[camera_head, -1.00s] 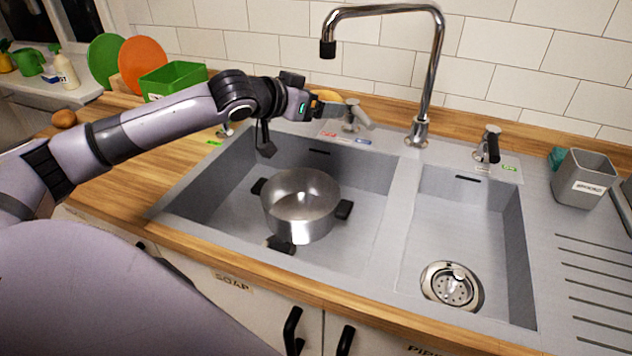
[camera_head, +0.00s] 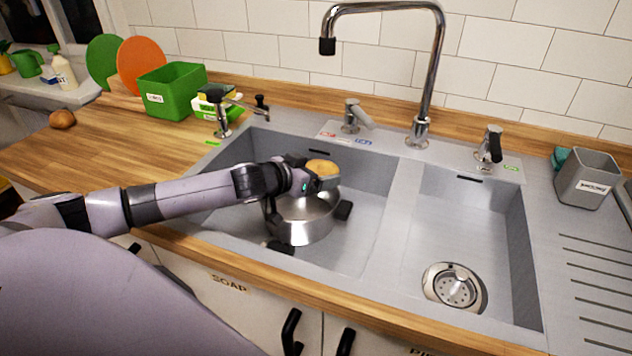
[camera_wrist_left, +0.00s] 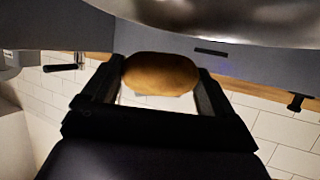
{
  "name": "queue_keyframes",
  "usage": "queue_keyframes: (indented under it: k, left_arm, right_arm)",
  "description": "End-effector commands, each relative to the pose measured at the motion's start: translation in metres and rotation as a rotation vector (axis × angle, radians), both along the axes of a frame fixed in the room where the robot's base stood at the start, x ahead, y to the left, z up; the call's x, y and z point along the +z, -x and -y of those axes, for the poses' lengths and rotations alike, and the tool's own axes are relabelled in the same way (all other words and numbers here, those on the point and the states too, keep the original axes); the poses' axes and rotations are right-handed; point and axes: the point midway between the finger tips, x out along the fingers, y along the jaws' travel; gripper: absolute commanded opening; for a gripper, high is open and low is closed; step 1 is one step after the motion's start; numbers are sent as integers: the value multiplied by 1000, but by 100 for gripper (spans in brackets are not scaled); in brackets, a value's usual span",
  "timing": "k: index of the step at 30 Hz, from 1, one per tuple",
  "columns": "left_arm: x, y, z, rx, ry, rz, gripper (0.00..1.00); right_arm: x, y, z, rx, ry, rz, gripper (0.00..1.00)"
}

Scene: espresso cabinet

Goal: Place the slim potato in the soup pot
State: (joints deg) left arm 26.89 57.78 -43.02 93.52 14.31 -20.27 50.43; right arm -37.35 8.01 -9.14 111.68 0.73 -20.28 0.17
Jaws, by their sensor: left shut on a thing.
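The steel soup pot (camera_head: 303,226) with black handles stands in the left basin of the sink. My left gripper (camera_head: 322,175) is over the pot's far side in the head view and is shut on the slim potato (camera_head: 323,167). The brown, oval potato (camera_wrist_left: 161,73) lies between the two fingers in the left wrist view. The pot's metal side (camera_wrist_left: 235,18) fills the top of that view. My left arm and gripper hide much of the pot's rim and inside. My right gripper is not in view.
Another potato (camera_head: 62,119) lies on the wooden counter at the left, near a green bin (camera_head: 172,92). A tall tap (camera_head: 421,100) rises behind the sink. The right basin (camera_head: 470,230) is empty. A grey caddy (camera_head: 583,178) stands at the right.

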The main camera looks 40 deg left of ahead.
Motion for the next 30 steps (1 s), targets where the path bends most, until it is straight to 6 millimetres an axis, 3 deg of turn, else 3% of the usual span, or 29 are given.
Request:
queue_keyframes:
  k: [1, 6, 29, 30]
  left_arm:
    - [-12, 0, 0, 2, 3, -4, 54]
    - [-25, 0, 0, 1, 1, 0, 54]
    - [-37, 0, 0, 0, 0, 0, 54]
    - [-38, 0, 0, 1, 0, -2, 100]
  right_arm:
    - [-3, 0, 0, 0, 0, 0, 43]
    - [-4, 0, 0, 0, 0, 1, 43]
    - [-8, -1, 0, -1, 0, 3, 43]
    - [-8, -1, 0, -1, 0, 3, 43]
